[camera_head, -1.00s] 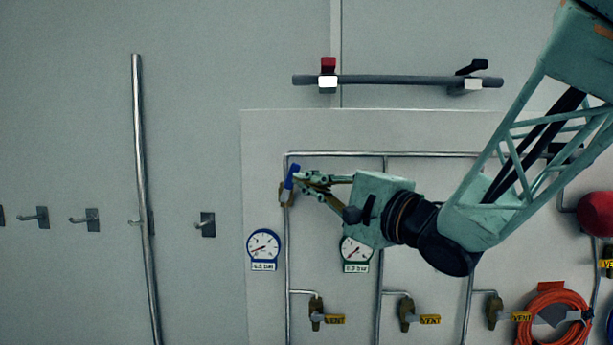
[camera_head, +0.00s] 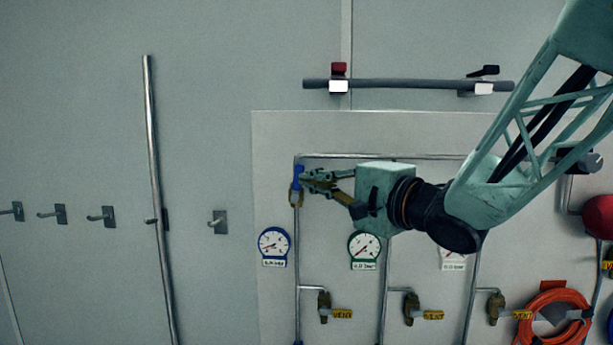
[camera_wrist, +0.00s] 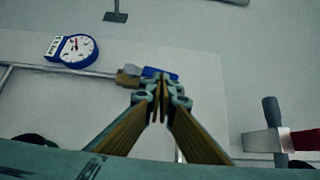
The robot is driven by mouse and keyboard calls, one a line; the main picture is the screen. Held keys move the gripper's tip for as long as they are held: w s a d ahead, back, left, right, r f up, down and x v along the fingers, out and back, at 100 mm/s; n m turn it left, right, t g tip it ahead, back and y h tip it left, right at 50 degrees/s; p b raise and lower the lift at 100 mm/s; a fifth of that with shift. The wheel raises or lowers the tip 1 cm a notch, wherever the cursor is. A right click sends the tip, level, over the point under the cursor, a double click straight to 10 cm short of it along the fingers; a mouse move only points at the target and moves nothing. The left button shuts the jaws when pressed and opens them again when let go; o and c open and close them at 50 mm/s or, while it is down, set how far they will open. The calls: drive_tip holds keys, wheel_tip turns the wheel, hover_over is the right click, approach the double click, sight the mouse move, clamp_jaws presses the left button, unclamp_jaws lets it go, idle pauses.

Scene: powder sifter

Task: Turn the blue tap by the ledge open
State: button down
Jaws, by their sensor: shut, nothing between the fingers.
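The blue tap handle (camera_head: 298,175) sits at the upper left of the pipe panel, on a brass valve body (camera_head: 296,194) in the left vertical pipe. The handle stands close to upright, roughly in line with that pipe. My gripper (camera_head: 306,178) is shut and empty, coming from the right. Its fingertips are at the handle's right side, very close or touching; I cannot tell which. In the wrist view, the shut fingertips (camera_wrist: 163,92) partly cover the blue handle (camera_wrist: 160,72), and the brass body (camera_wrist: 128,77) shows to the left.
A blue-rimmed gauge (camera_head: 274,245) is below the tap, with a green-rimmed gauge (camera_head: 364,249) to its right. Several brass vent taps (camera_head: 324,308) are lower down. A grey bar (camera_head: 408,85) is above the panel. A tall metal pole (camera_head: 156,190) and wall hooks are left.

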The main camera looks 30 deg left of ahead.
drive_tip(key=shift+a+p, duration=0.1)
drive_tip(key=shift+p, duration=0.3)
idle(0.3)
idle(0.4)
drive_tip(key=w+f+p+v, duration=0.1)
drive_tip(key=w+v, duration=0.1)
drive_tip(key=v, duration=1)
drive_tip(key=shift+w+d, duration=0.15)
drive_tip(key=shift+d, duration=0.6)
drive_tip(key=shift+a+f, duration=0.1)
drive_tip(key=shift+f, duration=0.05)
